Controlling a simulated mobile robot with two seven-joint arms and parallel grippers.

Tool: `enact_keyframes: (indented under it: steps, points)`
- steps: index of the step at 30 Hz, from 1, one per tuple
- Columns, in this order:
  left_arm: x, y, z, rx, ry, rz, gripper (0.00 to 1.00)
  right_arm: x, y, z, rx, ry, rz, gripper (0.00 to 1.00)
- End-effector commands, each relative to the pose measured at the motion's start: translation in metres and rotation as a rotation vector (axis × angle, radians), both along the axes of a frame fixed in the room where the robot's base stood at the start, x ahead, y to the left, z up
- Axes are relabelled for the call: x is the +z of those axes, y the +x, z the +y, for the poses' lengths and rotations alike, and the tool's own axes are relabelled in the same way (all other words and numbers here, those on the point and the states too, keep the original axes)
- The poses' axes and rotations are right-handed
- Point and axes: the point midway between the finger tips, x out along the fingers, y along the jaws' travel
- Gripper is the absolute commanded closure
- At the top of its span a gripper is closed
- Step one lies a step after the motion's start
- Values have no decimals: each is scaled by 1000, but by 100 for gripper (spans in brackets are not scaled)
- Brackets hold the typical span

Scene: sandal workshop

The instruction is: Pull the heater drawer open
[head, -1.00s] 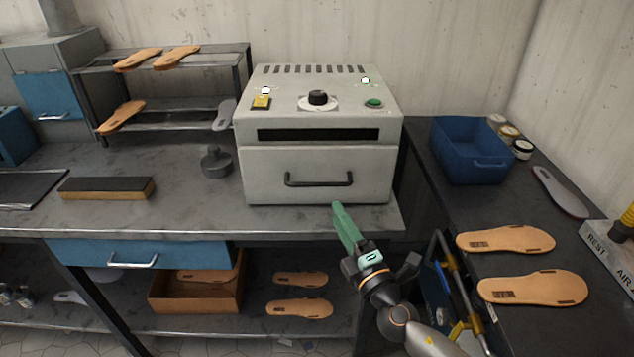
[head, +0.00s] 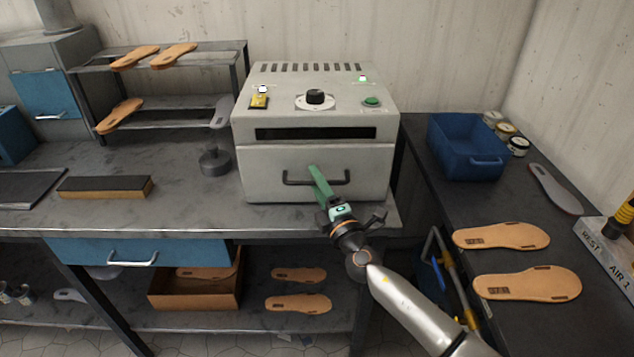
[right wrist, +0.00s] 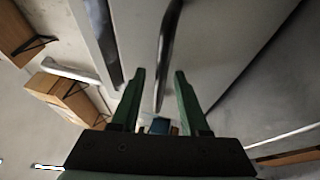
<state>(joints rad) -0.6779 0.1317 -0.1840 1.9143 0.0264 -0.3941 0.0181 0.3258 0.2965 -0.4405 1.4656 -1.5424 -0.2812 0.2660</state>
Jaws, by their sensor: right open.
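The heater (head: 315,125) is a pale grey box on the bench, with a dark slot above its drawer (head: 262,180). The drawer front is flush with the body, so it looks closed. Its black bar handle (head: 297,181) runs across the front. My right gripper (head: 315,172) has green fingers and overlaps the middle of the handle in the head view. In the right wrist view, the fingers (right wrist: 160,72) are spread, with the dark handle (right wrist: 167,45) between them and a gap on each side. Contact cannot be seen. My left gripper is out of view.
A blue bin (head: 465,150) stands on the right bench, with sandal soles (head: 500,236) nearer. A grey round weight (head: 215,163) sits left of the heater. A blue bench drawer (head: 90,252) lies below left. The space in front of the heater drawer holds only my arm.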

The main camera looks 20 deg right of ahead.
Motion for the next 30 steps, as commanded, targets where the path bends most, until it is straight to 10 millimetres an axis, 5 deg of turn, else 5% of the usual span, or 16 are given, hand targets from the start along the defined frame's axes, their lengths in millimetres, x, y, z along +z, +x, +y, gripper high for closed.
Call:
enact_keyframes:
  steps: [12,30]
  points:
    - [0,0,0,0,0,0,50,0,0,0,0,0,0,100]
    - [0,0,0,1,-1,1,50,0,0,-1,-1,0,0,100]
